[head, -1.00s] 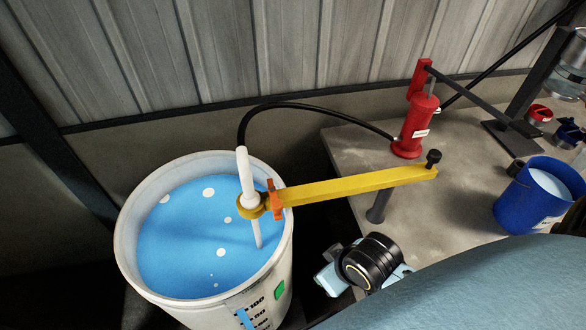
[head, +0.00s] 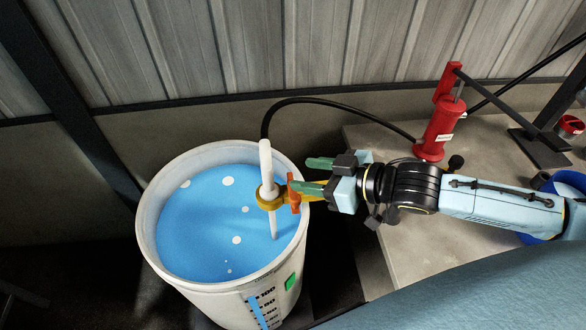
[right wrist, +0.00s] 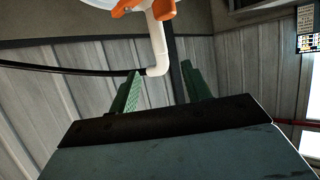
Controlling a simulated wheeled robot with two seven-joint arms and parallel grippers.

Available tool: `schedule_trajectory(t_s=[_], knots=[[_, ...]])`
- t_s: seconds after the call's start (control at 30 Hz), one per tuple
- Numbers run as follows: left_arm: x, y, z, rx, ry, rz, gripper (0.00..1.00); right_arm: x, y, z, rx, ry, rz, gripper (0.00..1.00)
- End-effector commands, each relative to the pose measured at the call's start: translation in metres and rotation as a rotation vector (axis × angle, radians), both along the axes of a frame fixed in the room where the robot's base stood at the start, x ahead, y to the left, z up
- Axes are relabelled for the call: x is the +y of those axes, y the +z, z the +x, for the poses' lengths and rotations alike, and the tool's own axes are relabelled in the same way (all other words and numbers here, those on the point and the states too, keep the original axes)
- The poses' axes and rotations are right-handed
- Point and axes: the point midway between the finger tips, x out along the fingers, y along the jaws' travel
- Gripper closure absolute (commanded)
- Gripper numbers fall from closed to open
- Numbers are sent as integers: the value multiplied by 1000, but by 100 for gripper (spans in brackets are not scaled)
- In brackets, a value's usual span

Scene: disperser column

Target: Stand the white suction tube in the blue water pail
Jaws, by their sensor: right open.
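The white suction tube (head: 267,165) stands nearly upright in the yellow ring holder (head: 268,199) with an orange clamp (head: 293,196). Its lower end dips into the blue liquid of the large white bucket (head: 146,235). My right gripper (head: 312,176) is open and empty, just right of the tube near the clamp. In the right wrist view the tube (right wrist: 157,45) shows beyond and between the green fingers (right wrist: 160,90), with no contact visible. The blue water pail (head: 543,181) stands on the bench at the right, partly hidden by my right arm. My left gripper is not in view.
A dark metal stand (head: 540,148) and a red cup (head: 570,126) are at the right. A corrugated wall closes the back.

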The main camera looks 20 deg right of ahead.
Motion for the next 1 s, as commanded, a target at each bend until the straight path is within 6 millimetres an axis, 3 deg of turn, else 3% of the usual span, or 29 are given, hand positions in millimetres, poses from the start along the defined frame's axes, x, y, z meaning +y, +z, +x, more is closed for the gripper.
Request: schedule_trajectory(t_s=[0.63,1.0], knots=[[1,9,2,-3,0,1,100,61,-38,77,-3,1,0,52],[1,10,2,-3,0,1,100,75,-50,94,-1,2,-2,52]])
